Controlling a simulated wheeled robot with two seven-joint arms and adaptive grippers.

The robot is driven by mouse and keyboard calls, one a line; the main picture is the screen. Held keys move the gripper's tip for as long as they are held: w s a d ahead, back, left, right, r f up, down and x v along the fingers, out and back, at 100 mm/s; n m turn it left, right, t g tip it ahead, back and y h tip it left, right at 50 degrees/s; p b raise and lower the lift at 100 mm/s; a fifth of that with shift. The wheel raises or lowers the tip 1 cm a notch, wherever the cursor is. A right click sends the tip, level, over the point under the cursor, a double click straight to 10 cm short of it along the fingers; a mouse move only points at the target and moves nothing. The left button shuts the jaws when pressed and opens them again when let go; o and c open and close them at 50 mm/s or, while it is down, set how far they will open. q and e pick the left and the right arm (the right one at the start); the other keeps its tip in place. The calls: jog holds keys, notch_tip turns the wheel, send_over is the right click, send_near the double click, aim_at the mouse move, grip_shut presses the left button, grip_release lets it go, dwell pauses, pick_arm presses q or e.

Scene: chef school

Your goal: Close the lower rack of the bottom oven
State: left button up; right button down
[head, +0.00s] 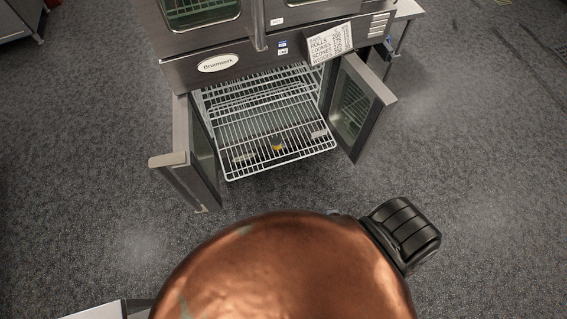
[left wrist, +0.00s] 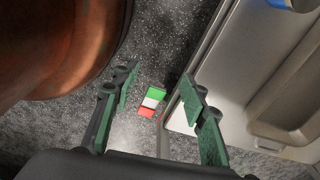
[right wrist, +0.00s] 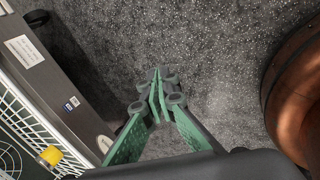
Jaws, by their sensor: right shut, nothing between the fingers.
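The bottom oven (head: 218,64) has both doors open, the left door (head: 190,165) and the right door (head: 360,105). A wire rack (head: 232,165) sticks far out between them; other wire bars lie behind it inside. The rack also shows at the lower left of the right wrist view (right wrist: 35,130). My right gripper (right wrist: 158,78) is shut and empty, over the floor to the right of the rack in that view. My left gripper (left wrist: 160,95) is open and empty, with floor between its fingers and a steel surface at its right. Neither gripper shows in the head view.
A yellow item (head: 277,147) shows at the rack. A green, white and red item (left wrist: 151,101) shows beyond my left fingers. A large rounded copper surface blocks the head view's lower middle. Floor either side is clear.

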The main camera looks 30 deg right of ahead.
jog(key=w+r+n+t+h+b, duration=0.15)
jog(key=w+n+t+b, duration=0.25)
jog(key=w+n+b, duration=1.15)
pick_arm(q)
notch_tip(320, 180, down, 16)
jog(key=g+b, duration=0.1)
jog(key=b, duration=0.2)
pick_arm(e)
jog(key=w+a+r+n+t, duration=0.3)
jog(key=w+r+n, duration=0.3)
jog(key=w, duration=0.7)
jog(key=shift+m+y, duration=0.25)
jog(key=shift+m, duration=0.1)
jog(key=b+x, duration=0.1)
jog(key=x, duration=0.1)
jog(key=b+x, duration=0.1)
jog(key=x, duration=0.2)
jog(key=b+x, duration=0.1)
jog(key=x, duration=0.1)
jog(key=shift+w+d+r, duration=0.15)
jog(key=shift+w+d, duration=0.25)
pick_arm(q)
jog(key=w+d+r, duration=0.2)
jog(key=w+r, duration=0.5)
jog(key=shift+w+r+n+b, duration=0.2)
jog(key=shift+n+b, duration=0.1)
jog(key=shift+b, duration=0.05)
pick_arm(e)
jog(key=shift+w+d, duration=0.1)
jog(key=shift+w, duration=0.3)
